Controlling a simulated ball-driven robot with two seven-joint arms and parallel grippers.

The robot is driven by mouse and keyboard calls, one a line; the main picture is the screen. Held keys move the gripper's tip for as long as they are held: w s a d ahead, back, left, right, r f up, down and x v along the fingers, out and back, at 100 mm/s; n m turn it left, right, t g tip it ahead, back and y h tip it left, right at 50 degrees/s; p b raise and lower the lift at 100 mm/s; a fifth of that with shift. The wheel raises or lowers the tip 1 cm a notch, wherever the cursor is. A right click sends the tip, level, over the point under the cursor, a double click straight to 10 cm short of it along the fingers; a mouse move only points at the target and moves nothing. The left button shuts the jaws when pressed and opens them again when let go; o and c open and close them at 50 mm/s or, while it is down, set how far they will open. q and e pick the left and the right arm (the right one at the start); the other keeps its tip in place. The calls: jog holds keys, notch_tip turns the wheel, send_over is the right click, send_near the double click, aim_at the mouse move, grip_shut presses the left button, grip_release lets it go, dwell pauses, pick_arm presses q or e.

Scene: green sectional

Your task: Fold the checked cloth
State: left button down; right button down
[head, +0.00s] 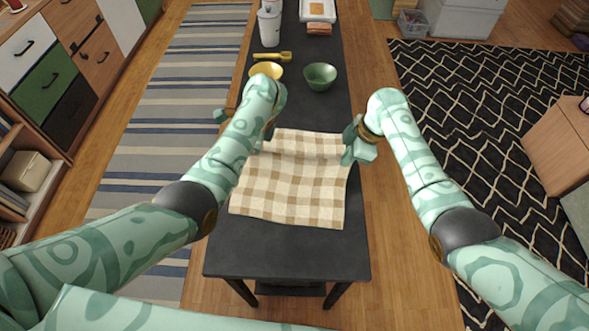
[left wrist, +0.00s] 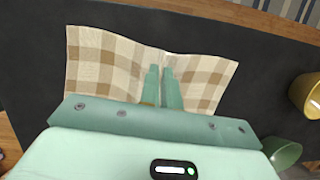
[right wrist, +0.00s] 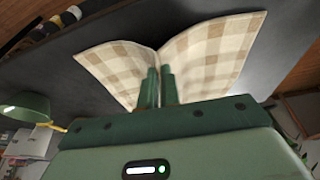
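The beige and brown checked cloth (head: 290,190) lies on the dark table, its near part flat. A raised fold runs across its far part between my two grippers. In the left wrist view, my left gripper (left wrist: 160,75) has its fingers close together on a pinched crease of the cloth (left wrist: 105,65). The left arm mostly hides this gripper in the head view. My right gripper (head: 352,145) is at the cloth's right edge. In the right wrist view, its fingers (right wrist: 160,75) are close together with the cloth (right wrist: 210,60) creased between them.
The dark table (head: 290,250) is bare in front of the cloth. Beyond the cloth stand a yellow bowl (head: 266,70) and a green bowl (head: 320,76).

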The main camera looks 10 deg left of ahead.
pick_arm(q)
jog(key=shift+f, duration=0.15)
pick_arm(e)
jog(key=shift+f, duration=0.1)
